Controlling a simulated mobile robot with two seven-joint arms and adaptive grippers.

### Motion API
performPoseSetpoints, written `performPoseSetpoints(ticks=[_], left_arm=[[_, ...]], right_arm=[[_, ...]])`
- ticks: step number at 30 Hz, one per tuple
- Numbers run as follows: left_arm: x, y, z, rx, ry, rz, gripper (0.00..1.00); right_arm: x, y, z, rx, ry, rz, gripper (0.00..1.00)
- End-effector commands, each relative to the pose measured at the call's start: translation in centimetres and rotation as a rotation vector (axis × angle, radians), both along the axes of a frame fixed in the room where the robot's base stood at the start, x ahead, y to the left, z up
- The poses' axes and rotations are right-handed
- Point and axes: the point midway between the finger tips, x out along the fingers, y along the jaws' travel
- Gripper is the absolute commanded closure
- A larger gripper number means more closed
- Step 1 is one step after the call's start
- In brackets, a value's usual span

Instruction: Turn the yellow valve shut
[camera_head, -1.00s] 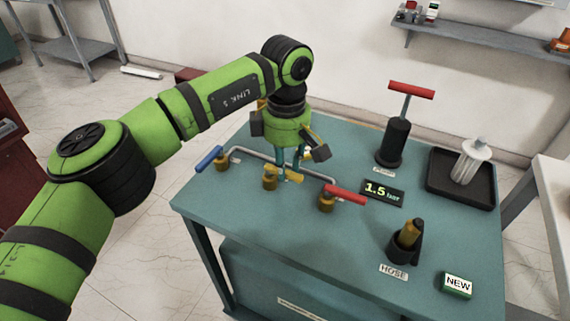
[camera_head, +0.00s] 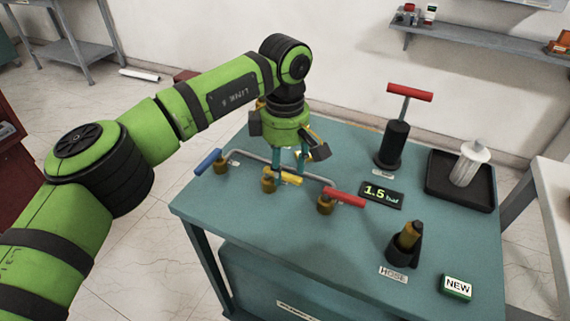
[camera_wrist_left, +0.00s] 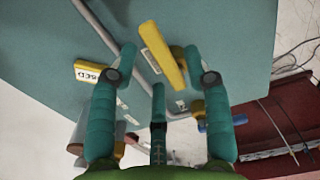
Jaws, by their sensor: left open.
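The yellow valve (camera_head: 268,182) stands on the teal bench between a blue-handled and a red-handled valve. Its yellow handle (camera_head: 289,178) points right in the head view. My left gripper (camera_head: 288,169) points down over this handle, with its teal fingers open. In the left wrist view the yellow handle (camera_wrist_left: 163,55) lies in the gap between two fingers of the left gripper (camera_wrist_left: 165,70). The fingers look apart from the handle, and a third finger is below its near end. Contact cannot be made out. My right gripper is not in view.
The blue handle (camera_head: 208,162) and red handle (camera_head: 344,197) flank the yellow one along a grey pipe. Behind right are a red-handled pump (camera_head: 394,142), a 1.5 bar display (camera_head: 381,195) and a black tray (camera_head: 484,193). A hose holder (camera_head: 398,255) stands in front.

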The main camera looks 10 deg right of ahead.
Motion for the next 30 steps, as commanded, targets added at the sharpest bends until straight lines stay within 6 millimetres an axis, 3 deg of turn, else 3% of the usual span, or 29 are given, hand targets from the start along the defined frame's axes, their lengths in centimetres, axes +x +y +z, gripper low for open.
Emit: performPoseSetpoints(ticks=[15, 21, 30], left_arm=[[0.0, -0.1, 9.8, -0.001, -0.003, 0.002, 0.51], [0.0, 0.0, 11.3, -0.002, -0.001, 0.001, 0.51], [0.0, 0.0, 11.4, -0.001, 0.000, 0.000, 0.51]], right_arm=[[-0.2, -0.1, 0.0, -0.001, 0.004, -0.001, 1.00], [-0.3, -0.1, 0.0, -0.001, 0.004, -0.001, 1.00], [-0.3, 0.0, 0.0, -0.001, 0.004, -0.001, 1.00]])
